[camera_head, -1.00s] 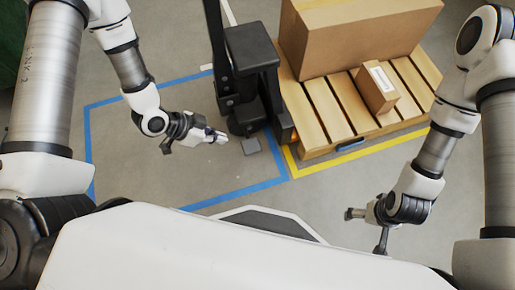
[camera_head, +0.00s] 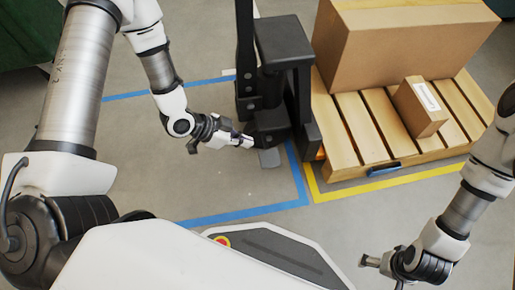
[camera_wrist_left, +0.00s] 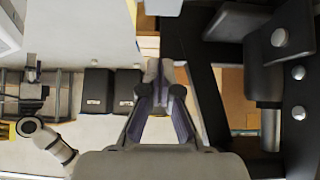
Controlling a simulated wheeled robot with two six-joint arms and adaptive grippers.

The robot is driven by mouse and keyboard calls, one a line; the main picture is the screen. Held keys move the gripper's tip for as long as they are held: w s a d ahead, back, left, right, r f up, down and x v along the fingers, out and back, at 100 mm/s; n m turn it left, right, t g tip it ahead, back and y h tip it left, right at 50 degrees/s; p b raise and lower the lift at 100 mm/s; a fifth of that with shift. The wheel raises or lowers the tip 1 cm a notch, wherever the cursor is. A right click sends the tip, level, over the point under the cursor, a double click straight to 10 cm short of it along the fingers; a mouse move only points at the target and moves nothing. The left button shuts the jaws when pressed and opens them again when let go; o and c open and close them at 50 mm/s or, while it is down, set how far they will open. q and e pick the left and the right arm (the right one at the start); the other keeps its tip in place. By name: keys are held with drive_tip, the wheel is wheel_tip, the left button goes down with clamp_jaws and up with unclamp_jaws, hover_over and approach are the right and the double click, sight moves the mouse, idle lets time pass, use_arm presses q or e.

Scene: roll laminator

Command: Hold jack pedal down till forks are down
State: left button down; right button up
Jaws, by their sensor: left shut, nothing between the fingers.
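The black lift jack (camera_head: 283,45) stands left of the pallet, with its black foot unit low at its front. A small grey pedal plate (camera_head: 269,158) juts out near the floor at the jack's base. My left gripper (camera_head: 247,141) is shut and empty, with its tips just left of and above the pedal in the picture; I cannot tell whether they touch it. In the left wrist view the shut fingers (camera_wrist_left: 159,85) point ahead, beside the black jack frame (camera_wrist_left: 205,90). The forks are mostly hidden. My right gripper (camera_head: 372,262) is low at right, its jaws unclear.
A wooden pallet (camera_head: 346,135) carries a large carton (camera_head: 400,48) and a small labelled box (camera_head: 419,108). Blue tape (camera_head: 250,211) and yellow tape (camera_head: 390,182) mark the floor. Bare floor lies left of the jack.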

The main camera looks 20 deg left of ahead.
use_arm(q)
drive_tip(key=b, duration=0.5)
hover_over(274, 157)
drive_tip(key=s+a, duration=0.2)
drive_tip(key=f, duration=0.7)
drive_tip(key=shift+w+a, duration=0.1)
drive_tip(key=shift+a, duration=0.1)
wheel_tip(274, 157, down, 3)
drive_tip(key=shift+w+d+r+b, duration=0.1)
drive_tip(key=shift+w+d+b, duration=0.05)
drive_tip(key=shift+b, duration=1.1)
drive_tip(key=shift+f+b, duration=0.35)
drive_tip(key=shift+f, duration=0.15)
